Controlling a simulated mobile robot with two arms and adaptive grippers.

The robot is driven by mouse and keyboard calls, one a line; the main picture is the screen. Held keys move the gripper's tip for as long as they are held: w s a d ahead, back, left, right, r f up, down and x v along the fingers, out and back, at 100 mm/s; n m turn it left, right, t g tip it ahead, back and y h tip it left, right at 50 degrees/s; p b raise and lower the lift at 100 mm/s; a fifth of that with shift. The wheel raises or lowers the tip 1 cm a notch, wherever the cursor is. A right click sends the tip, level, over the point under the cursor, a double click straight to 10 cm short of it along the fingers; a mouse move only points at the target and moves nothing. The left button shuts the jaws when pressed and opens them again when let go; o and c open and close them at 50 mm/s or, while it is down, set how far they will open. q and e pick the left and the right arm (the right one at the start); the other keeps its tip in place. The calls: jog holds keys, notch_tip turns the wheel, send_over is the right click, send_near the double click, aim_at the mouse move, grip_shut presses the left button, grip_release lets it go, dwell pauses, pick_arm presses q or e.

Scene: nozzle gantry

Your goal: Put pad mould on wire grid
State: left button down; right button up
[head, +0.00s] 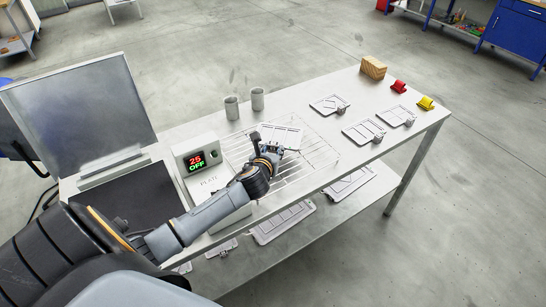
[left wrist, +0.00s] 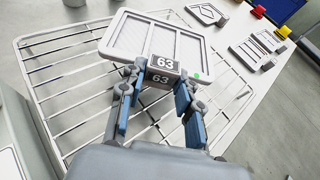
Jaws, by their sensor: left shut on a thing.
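The pad mould (left wrist: 140,36) is a pale grey framed plate with long panels, a green dot and a block marked 63. My left gripper (left wrist: 160,95) is shut on that block, and the plate extends away from the fingers. In the head view my left gripper (head: 268,152) holds the mould (head: 283,135) over the far part of the wire grid (head: 318,154). The grid's bars also show below the mould in the left wrist view (left wrist: 62,103). I cannot tell whether the mould touches the bars. My right gripper is not in view.
A box with a lit display (head: 198,160) stands left of the grid. Two grey cups (head: 232,108) stand behind it. Other moulds (head: 365,130), a wooden block (head: 373,68), a red piece (head: 399,87) and a yellow piece (head: 425,103) occupy the right end. More moulds (head: 283,222) lie on the lower shelf.

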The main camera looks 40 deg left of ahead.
pick_arm(q)
jog(key=f, duration=0.3)
jog(key=shift+w+f, duration=0.1)
jog(key=shift+w, duration=0.1)
jog(key=shift+f, duration=0.1)
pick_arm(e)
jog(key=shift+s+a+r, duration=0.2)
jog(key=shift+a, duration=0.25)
pick_arm(q)
jog(key=shift+f, duration=0.2)
jog(key=c, duration=0.9)
grip_release()
jog(key=shift+c, duration=0.2)
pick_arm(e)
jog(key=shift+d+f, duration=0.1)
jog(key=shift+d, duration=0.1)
